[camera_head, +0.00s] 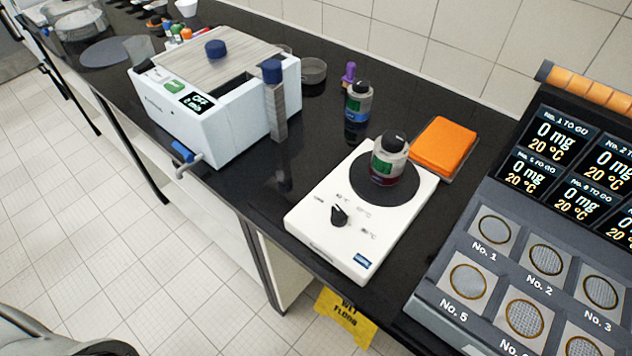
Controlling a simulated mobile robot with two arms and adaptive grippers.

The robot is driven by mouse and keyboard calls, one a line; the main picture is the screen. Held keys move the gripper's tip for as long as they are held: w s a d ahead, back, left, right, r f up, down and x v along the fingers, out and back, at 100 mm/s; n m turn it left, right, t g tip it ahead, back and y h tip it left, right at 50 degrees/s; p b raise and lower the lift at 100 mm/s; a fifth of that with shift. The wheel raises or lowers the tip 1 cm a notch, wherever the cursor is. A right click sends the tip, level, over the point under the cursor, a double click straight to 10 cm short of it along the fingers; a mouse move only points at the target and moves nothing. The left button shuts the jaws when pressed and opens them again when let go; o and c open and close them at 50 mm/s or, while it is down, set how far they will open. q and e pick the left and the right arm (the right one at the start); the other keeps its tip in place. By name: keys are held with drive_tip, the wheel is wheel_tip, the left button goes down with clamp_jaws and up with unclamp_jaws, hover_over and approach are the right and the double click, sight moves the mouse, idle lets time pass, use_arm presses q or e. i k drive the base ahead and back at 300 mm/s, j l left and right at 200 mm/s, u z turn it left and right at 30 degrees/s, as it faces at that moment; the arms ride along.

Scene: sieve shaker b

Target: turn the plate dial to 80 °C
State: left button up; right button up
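The hot plate (309,226) is a white box with a round dark heating disc (358,188) on the black bench. A bottle (389,160) with a black cap, green label and dark red contents stands upright on the disc. The small black plate dial (339,215) is on the near part of the top, with printed marks around it. The mark on its right reads about 80 °C (369,233). The dial's pointer seems to face up and left, but it is too small to be sure. Neither gripper is in view, and nothing touches the dial.
A white water bath (205,133) with a blue-handled tap stands to the left. A second bottle (358,101) stands behind the plate. An orange pad (443,146) lies at its right, near a large console (478,239). A yellow wet-floor sign (345,318) is below the bench's front edge.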

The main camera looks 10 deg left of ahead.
sight(338, 219)
drive_tip(key=i+j+u, duration=0.1)
drive_tip(key=k+l+u, duration=0.25)
drive_tip(key=k+l, duration=0.8)
drive_tip(key=l, duration=0.1)
